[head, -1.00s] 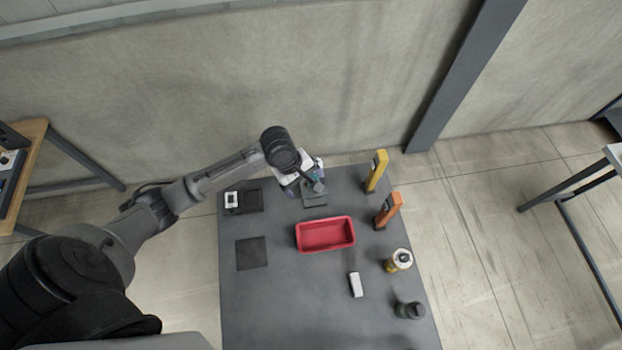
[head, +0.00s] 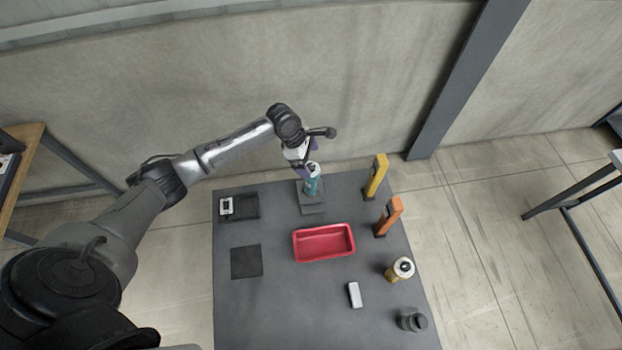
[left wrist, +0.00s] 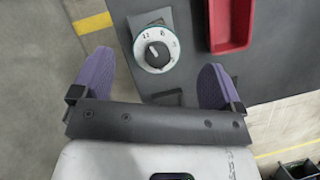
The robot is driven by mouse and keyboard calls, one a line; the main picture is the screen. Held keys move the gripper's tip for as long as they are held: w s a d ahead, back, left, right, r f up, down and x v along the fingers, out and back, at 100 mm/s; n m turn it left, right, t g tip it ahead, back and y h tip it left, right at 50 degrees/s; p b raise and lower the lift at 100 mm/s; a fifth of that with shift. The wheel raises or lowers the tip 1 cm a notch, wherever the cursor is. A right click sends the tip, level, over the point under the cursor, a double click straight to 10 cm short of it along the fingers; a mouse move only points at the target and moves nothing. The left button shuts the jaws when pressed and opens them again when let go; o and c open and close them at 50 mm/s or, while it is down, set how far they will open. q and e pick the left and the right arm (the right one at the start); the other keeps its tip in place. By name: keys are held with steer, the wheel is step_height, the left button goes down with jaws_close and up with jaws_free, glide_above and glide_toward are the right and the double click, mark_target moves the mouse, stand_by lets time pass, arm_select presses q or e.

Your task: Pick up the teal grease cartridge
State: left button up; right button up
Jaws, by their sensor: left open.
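The teal grease cartridge (head: 312,186) stands upright on a dark grey stand plate (head: 314,209) at the far end of the table. Its white top with a dark centre knob shows in the left wrist view (left wrist: 157,47), with numbers around it. My left gripper (head: 307,160) is at the cartridge's upper end and partly overlaps it in the head view. In the left wrist view the gripper (left wrist: 154,84) has its two purple fingers spread wide and nothing between the tips; the cartridge top lies just ahead of them. My right gripper is out of view.
A red tray (head: 324,256) sits mid-table. Yellow (head: 376,176) and orange (head: 389,215) upright pieces stand along the right edge, with a white-topped can (head: 399,269), a dark cylinder (head: 412,320) and a white block (head: 355,295) nearer. A dark square (head: 246,262) lies left.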

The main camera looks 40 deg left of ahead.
mark_target(311, 165)
arm_select(q)
steer(key=shift+a+x, duration=0.15)
steer(key=shift+x, duration=1.35)
steer(key=shift+a+x, duration=0.15)
steer(key=shift+x, duration=1.35)
steer(key=shift+s+f, duration=0.15)
steer(key=shift+c, duration=0.3)
steer(key=c, duration=1.3)
